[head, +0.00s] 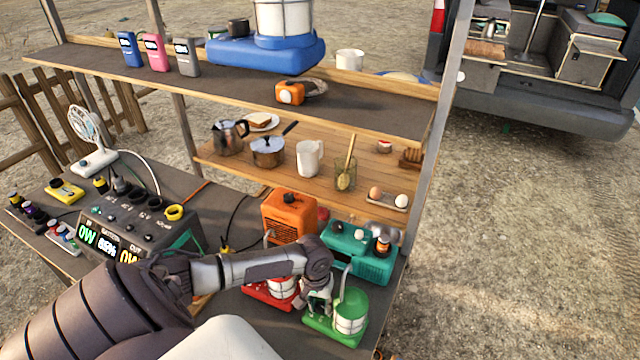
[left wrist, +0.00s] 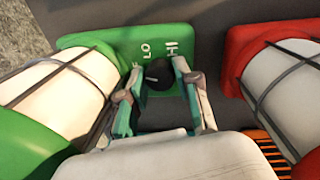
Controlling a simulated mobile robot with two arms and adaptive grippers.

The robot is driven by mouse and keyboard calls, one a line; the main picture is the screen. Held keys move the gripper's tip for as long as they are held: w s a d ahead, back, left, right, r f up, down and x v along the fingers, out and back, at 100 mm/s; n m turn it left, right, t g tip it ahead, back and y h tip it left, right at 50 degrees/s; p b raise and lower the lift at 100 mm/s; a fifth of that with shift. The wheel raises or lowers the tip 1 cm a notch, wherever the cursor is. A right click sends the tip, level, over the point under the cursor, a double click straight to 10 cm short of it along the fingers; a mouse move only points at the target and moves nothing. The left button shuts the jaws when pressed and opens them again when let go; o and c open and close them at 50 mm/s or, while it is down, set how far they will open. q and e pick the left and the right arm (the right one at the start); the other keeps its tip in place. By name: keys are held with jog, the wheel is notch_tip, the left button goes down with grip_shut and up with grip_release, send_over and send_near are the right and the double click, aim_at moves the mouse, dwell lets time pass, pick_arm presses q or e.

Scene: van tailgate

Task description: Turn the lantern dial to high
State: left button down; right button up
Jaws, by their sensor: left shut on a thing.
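My right gripper is in neither view.
A red lantern (head: 268,292) stands close on the left of my gripper. An orange box (head: 289,214) and a teal box (head: 360,255) stand just behind. A power station (head: 135,225) is at the left. A shelf (head: 240,92) hangs above the counter.

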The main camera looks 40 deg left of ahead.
pick_arm(q)
jog(key=m+p, duration=0.1)
jog(key=m, duration=0.2)
jog(key=shift+r, duration=0.1)
jog(key=m, duration=0.3)
jog(key=shift+m+p, duration=0.3)
jog(key=shift+p, duration=0.05)
jog(key=m, duration=0.3)
jog(key=shift+w+g, duration=0.1)
jog(key=shift+g, duration=0.3)
jog(key=shift+m, duration=1.8)
jog(key=c, duration=0.8)
grip_release()
